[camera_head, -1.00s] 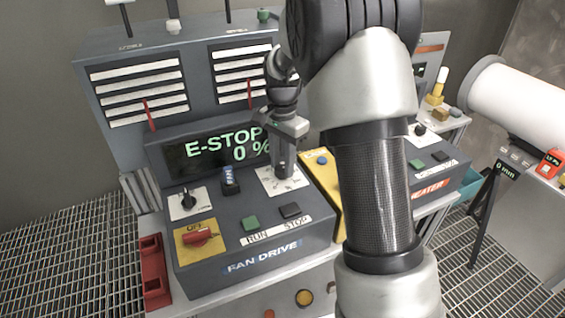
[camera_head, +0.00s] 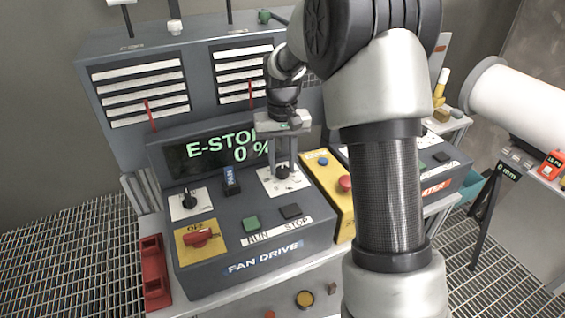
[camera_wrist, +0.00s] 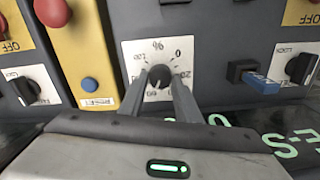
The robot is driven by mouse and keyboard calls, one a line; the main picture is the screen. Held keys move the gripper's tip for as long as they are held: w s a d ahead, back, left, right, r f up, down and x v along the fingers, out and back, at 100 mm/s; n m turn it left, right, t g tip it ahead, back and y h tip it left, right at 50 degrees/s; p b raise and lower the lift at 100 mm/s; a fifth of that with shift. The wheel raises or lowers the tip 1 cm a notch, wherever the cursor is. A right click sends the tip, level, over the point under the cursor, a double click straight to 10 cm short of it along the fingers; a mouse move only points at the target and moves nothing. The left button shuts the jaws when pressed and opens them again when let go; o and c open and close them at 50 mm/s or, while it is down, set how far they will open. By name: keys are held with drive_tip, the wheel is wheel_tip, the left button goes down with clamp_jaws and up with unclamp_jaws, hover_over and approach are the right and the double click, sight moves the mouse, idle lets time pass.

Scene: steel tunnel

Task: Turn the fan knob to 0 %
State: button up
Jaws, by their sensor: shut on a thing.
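The fan knob (camera_head: 283,172) is a small black knob on a white dial plate (camera_head: 268,186) at the right of the FAN DRIVE panel. My gripper (camera_head: 284,166) reaches down over it, with a finger on each side. In the wrist view my gripper (camera_wrist: 160,80) is shut on the knob (camera_wrist: 159,72). The dial plate (camera_wrist: 133,50) shows a % sign and scale numbers, with 0 and 20 to the right of the knob. The knob's pointer is not clear. The display (camera_head: 190,158) reads "E-STOP" and "0 %", partly covered by my gripper.
A blue-tagged key switch (camera_head: 231,180) and a black selector (camera_head: 188,199) sit left of the dial. Green RUN (camera_head: 251,223) and black STOP (camera_head: 290,211) buttons lie in front. A yellow panel (camera_head: 341,212) with a red button (camera_head: 345,183) stands to the right.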

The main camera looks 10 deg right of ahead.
sight(281, 168)
drive_tip(key=n, duration=0.5)
drive_tip(key=shift+a+r+n, duration=0.1)
drive_tip(key=shift+n, duration=0.2)
idle(0.4)
drive_tip(key=o, duration=1.1)
drive_tip(key=shift+c, duration=0.2)
wheel_tip(281, 168, up, 17)
drive_tip(key=shift+r, duration=0.2)
